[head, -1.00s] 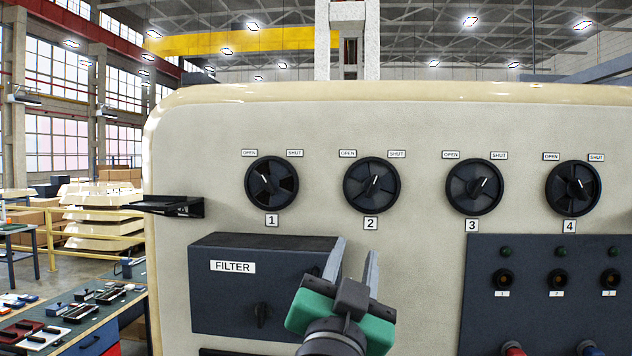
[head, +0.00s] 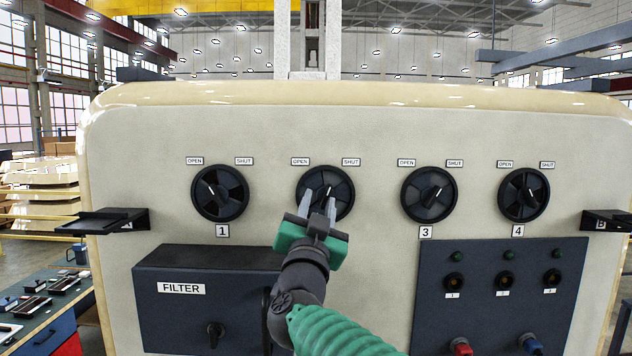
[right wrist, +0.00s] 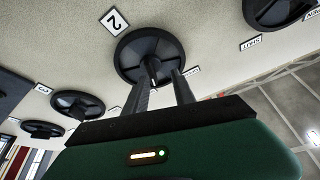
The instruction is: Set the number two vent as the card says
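The number two vent (head: 344,183) is a round black dial on the cream panel, with OPEN at its upper left and SHUT at its upper right. Its pointer stands roughly upright, partly covered by my gripper. My right gripper (head: 318,197) is in front of this dial, its grey fingers apart. In the right wrist view the open fingers (right wrist: 162,76) reach toward the dial (right wrist: 137,44), near its central knob; contact cannot be told. The number 2 label (right wrist: 114,20) shows there but is hidden in the head view. I see no readable card. My left gripper is out of view.
Vents one (head: 220,193), three (head: 429,195) and four (head: 523,195) flank it in a row. Below are a protruding FILTER box (head: 205,261) and a dark switch panel (head: 500,330). Small black shelves (head: 105,220) and (head: 605,221) jut out at both sides.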

